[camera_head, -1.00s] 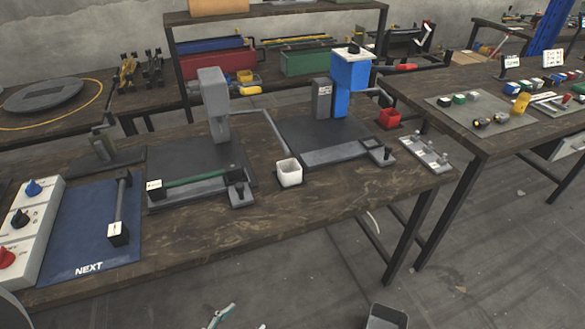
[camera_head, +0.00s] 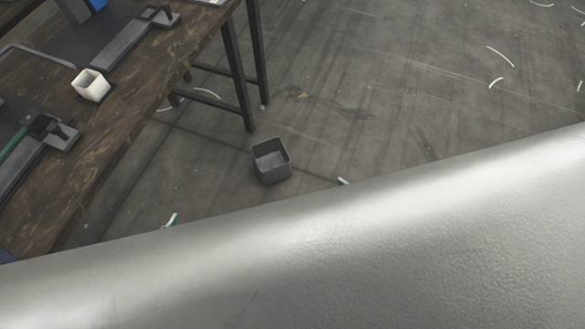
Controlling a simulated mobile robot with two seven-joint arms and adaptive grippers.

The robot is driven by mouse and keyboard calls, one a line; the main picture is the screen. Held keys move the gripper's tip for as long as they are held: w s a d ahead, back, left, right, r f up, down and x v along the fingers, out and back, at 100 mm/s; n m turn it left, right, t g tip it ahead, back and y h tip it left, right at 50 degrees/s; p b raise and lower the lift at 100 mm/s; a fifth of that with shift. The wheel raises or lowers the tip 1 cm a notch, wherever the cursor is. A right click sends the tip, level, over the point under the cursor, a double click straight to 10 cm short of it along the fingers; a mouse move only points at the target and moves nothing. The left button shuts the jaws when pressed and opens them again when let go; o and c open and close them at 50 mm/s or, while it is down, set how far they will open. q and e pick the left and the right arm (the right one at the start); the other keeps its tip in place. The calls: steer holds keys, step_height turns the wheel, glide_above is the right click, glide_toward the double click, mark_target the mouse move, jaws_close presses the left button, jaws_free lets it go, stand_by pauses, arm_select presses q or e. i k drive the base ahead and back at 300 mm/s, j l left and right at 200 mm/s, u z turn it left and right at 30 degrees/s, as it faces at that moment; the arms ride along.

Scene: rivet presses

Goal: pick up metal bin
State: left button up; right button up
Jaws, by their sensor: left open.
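The metal bin (camera_head: 270,160) is a small, dark grey, square open-topped container. It stands upright on the concrete floor, to the right of the workbench legs, in the middle of the head view. I see into it, and it looks empty. A broad silver part of my own body crosses the bottom of the view and hides the floor below and in front of the bin. Neither of my grippers shows in the view, and nothing is touching the bin.
The wooden workbench (camera_head: 127,104) runs along the left, with dark metal legs (camera_head: 238,82) behind the bin. A green-and-white scrap (camera_head: 171,220) lies on the floor. The floor right of the bin is mostly clear, with thin pale scraps.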

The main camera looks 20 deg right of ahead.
mark_target(272, 162)
steer(key=k+z, duration=0.2)
steer(key=i+l+u, duration=0.3)
steer(key=l, duration=0.45)
steer(key=i+l+u, duration=0.3)
steer(key=l, duration=0.25)
steer(key=i+l+u, duration=0.1)
steer(key=i+l, duration=0.15)
steer(key=l, duration=0.15)
steer(key=i+l+u, duration=0.1)
steer(key=l, duration=0.3)
steer(key=i+l, duration=0.15)
steer(key=i, duration=0.25)
steer(key=u, duration=0.05)
